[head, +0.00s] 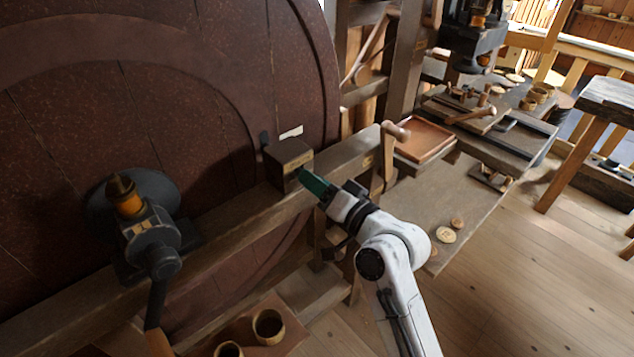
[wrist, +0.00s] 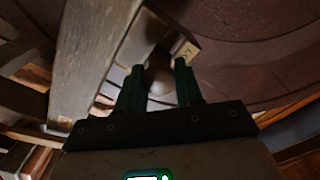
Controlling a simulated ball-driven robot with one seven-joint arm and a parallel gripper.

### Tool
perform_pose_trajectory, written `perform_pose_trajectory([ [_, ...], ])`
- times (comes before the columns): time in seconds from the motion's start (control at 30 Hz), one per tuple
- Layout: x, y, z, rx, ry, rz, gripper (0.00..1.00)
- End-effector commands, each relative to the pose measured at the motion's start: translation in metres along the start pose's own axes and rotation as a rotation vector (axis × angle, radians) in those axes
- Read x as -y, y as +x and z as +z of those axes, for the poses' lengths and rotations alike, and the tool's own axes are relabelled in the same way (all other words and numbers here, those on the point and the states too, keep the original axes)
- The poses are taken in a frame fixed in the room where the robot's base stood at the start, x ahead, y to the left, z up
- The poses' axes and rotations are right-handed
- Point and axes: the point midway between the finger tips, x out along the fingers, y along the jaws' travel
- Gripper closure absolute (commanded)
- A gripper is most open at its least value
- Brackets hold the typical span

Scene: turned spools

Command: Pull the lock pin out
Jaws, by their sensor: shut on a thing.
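My gripper (head: 305,176) reaches up to the dark wooden block (head: 283,158) on the long rail. In the wrist view its two green fingers (wrist: 159,72) stand on either side of a dim brownish knob, which I take to be the lock pin (wrist: 160,82), and are shut on it. The pin's far part is hidden, and the fingers cover it in the head view. I cannot tell how deep it sits in the block.
A large dark red wheel (head: 100,60) fills the left, behind the wooden rail (head: 235,208). A crank handle (head: 396,131) stands right of the gripper. A black spindle unit (head: 150,240) sits at left. A low bench (head: 465,205) holds small wooden discs.

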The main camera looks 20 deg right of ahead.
Motion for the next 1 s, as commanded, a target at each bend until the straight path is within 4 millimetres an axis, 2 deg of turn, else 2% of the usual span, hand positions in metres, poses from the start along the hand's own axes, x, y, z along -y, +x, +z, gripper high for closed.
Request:
perform_pose_trajectory([
  [0.27,-0.001,-0.004,-0.001,-0.002,0.000,0.002,1.00],
  [0.5,-0.001,-0.032,-0.001,-0.003,0.001,0.001,1.00],
  [0.8,-0.001,-0.035,-0.002,-0.004,-0.001,0.003,1.00],
  [0.83,-0.001,-0.035,-0.002,-0.004,-0.001,0.003,0.62],
  [1.0,-0.001,-0.035,-0.002,-0.003,-0.001,0.002,0.46],
])
